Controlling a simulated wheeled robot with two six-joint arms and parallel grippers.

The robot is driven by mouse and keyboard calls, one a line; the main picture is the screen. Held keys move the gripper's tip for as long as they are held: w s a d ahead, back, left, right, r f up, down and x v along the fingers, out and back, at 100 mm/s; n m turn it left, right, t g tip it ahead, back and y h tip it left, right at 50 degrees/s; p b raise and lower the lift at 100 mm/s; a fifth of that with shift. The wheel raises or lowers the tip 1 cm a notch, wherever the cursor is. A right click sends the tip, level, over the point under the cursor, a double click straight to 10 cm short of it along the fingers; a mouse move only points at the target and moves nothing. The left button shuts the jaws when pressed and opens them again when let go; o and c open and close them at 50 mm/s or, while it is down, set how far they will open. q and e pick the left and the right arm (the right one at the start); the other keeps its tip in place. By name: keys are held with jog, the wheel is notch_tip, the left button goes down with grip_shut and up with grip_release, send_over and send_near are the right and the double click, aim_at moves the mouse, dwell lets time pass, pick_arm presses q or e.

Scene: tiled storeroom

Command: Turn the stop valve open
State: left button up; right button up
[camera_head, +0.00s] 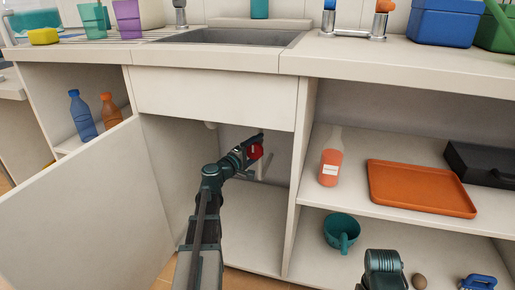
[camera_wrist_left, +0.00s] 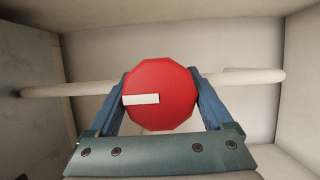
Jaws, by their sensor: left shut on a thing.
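The stop valve has a red many-sided knob (camera_head: 256,151) inside the open cabinet under the sink. In the left wrist view the knob (camera_wrist_left: 165,95) faces me, with a white bar mark running from its centre to the left, roughly level. A pale pipe (camera_wrist_left: 245,79) runs sideways behind it. My left gripper (camera_head: 252,148) reaches into the cabinet and is shut on the knob, one finger on each side of it. Part of my right arm (camera_head: 384,268) shows at the bottom right; its fingers cannot be made out.
The cabinet door (camera_head: 85,215) stands open at the left. A divider wall (camera_head: 300,175) bounds the cabinet at the right. Beyond it, shelves hold an orange tray (camera_head: 420,188), a bottle (camera_head: 330,165) and a teal cup (camera_head: 341,232). The sink (camera_head: 230,38) is above.

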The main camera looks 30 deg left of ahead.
pick_arm(q)
jog(key=o, duration=1.1)
jog(key=shift+o, duration=0.2)
jog(key=shift+s, duration=0.1)
jog(key=s+a, duration=0.2)
jog(key=s, duration=1.1)
jog(key=shift+s, duration=0.3)
jog(key=shift+a+f, duration=0.1)
